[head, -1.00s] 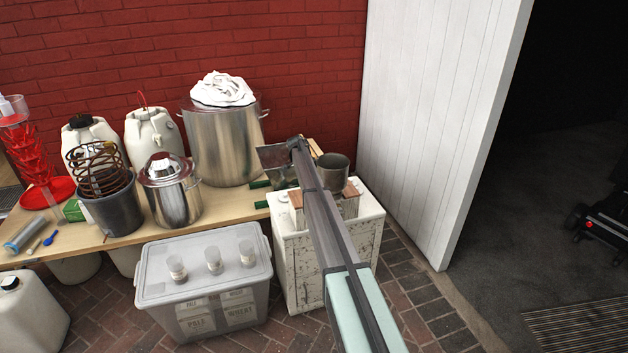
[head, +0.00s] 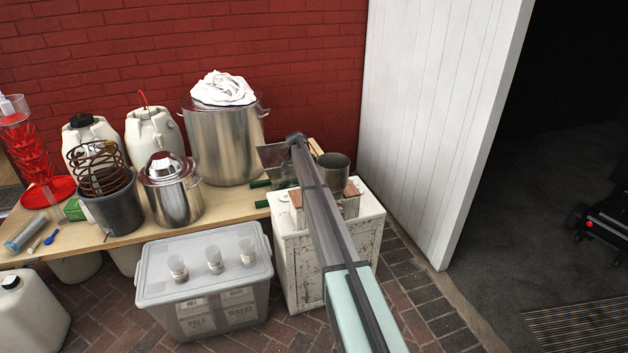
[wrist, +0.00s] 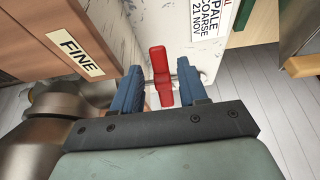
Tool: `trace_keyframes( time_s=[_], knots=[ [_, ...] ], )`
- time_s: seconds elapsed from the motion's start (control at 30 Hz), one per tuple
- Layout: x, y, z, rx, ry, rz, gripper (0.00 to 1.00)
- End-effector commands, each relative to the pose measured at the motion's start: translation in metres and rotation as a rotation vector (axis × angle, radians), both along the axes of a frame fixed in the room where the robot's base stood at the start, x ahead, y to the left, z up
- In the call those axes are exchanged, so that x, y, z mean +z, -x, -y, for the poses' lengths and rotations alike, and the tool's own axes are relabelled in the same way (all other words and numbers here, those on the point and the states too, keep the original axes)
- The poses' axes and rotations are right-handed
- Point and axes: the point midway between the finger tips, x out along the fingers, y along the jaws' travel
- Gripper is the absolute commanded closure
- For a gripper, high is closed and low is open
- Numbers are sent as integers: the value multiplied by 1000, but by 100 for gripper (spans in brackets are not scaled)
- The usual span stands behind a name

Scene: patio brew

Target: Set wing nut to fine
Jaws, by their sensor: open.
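The red wing nut (wrist: 159,62) stands out in the middle of the wrist view, its long wing pointing up in the picture. My gripper (wrist: 161,78) is open, with one blue finger on each side of the wing. A gap shows on both sides, so the fingers do not appear closed on it. A FINE label (wrist: 79,52) is on the brown wooden board at the left. A label reading PALE COARSE 21 NOV (wrist: 208,28) is on the white surface at the upper right. In the head view my arm hides the wing nut and my gripper.
The bench (head: 235,206) at left holds a steel kettle (head: 222,140). A lidded tub (head: 157,289) stands in front. Brick floor is clear at right.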

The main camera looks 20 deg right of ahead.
Motion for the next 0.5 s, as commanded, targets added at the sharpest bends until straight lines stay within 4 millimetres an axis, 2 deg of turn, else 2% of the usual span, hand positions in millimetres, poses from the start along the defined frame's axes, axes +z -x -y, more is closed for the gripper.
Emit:
trace_keyframes(
  time_s=[0.5],
  knots=[
    [89,0,-35,0,0,0,57]
  ],
)
